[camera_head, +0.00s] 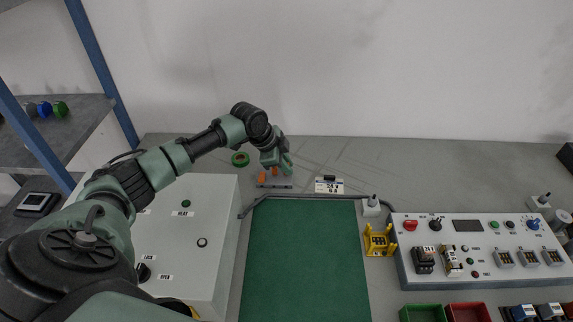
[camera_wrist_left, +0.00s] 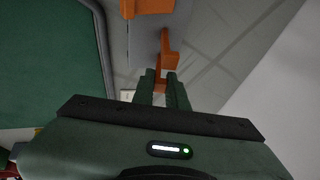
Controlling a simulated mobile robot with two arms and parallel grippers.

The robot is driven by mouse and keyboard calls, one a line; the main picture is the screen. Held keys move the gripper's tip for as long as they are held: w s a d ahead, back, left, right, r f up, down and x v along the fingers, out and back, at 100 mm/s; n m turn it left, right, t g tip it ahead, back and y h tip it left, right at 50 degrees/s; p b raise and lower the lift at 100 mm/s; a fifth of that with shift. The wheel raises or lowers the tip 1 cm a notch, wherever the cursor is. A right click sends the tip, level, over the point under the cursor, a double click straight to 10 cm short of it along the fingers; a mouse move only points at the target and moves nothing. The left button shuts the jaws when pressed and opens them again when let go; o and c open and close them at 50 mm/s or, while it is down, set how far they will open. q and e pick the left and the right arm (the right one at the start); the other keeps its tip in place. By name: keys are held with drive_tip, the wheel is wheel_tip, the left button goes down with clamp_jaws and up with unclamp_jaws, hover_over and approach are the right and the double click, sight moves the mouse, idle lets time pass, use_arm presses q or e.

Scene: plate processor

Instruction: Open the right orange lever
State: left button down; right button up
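Two orange levers stand side by side on the back of the table, left of the small white display. The right orange lever (camera_head: 275,171) is beside my left gripper (camera_head: 284,168). In the left wrist view, this lever (camera_wrist_left: 166,45) reaches down between the two dark green fingers (camera_wrist_left: 162,84), which are close together and look shut on its end. The left orange lever (camera_head: 262,177) is free; it shows at the top of the left wrist view (camera_wrist_left: 147,7). The fingertips are small in the head view. My right gripper is not in view.
A green mat (camera_head: 305,260) lies in front, bounded by a dark cable. A white cabinet (camera_head: 190,235) is below my left arm. The wall is behind.

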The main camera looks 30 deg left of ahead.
use_arm(q)
drive_tip(key=shift+w+r, duration=0.1)
drive_tip(key=shift+w+a+g, duration=0.15)
drive_tip(key=shift+g, duration=0.35)
drive_tip(key=c, duration=1.4)
unclamp_jaws()
drive_tip(key=b+v, duration=0.1)
drive_tip(key=v, duration=0.6)
drive_tip(key=shift+a+r, duration=0.25)
drive_tip(key=shift+r, duration=0.05)
